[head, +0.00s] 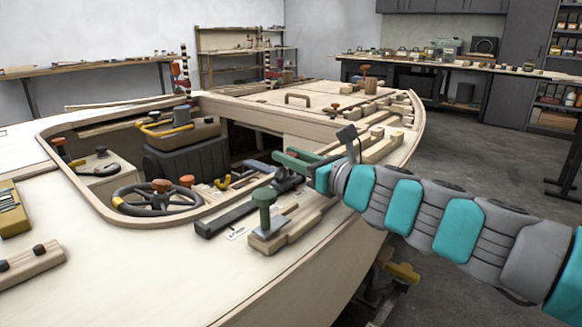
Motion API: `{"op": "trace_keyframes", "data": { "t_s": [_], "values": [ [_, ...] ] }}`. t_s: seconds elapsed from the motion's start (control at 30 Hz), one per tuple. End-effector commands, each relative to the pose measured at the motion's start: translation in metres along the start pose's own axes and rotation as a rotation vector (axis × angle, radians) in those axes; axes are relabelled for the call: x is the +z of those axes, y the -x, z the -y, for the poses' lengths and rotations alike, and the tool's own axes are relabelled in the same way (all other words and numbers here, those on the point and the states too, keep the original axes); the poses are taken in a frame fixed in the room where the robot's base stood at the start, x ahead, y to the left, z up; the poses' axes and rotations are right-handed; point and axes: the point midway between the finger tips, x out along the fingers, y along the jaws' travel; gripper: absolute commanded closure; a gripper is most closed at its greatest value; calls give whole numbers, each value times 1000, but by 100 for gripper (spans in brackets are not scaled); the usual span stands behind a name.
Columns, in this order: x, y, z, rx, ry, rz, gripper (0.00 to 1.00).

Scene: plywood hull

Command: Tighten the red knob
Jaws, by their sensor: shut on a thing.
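Several red-orange knobs show in the head view, and I cannot tell which is the task's red knob. One sits at the steering wheel's hub (161,185), and another red-orange knob (187,181) is just right of it. A further red-orange knob (365,70) stands on a wooden block at the far deck. My gripper (288,168) reaches in from the right over the cockpit's near right edge, among dark tools. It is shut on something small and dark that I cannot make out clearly. No red knob shows between its fingers.
A wooden block with a green-handled clamp (263,205) stands on the deck just in front of my gripper. A black steering wheel (128,199) and a dark box (185,158) are in the cockpit. Wooden strips (385,148) lie along the right deck.

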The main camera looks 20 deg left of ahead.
Motion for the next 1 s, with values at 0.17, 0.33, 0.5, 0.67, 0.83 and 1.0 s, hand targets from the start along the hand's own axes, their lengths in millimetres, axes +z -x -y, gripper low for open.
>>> {"op": "trace_keyframes", "data": {
  "t_s": [0.17,0.33,0.5,0.67,0.83,1.0],
  "values": [
    [-2,0,-2,-61,1,4,100],
    [-1,0,-1,-97,1,2,100],
    [0,0,0,-115,1,1,100],
    [1,0,1,-118,1,1,100],
    [1,0,1,-117,1,1,100],
    [1,0,1,-117,1,1,53]
  ]
}}
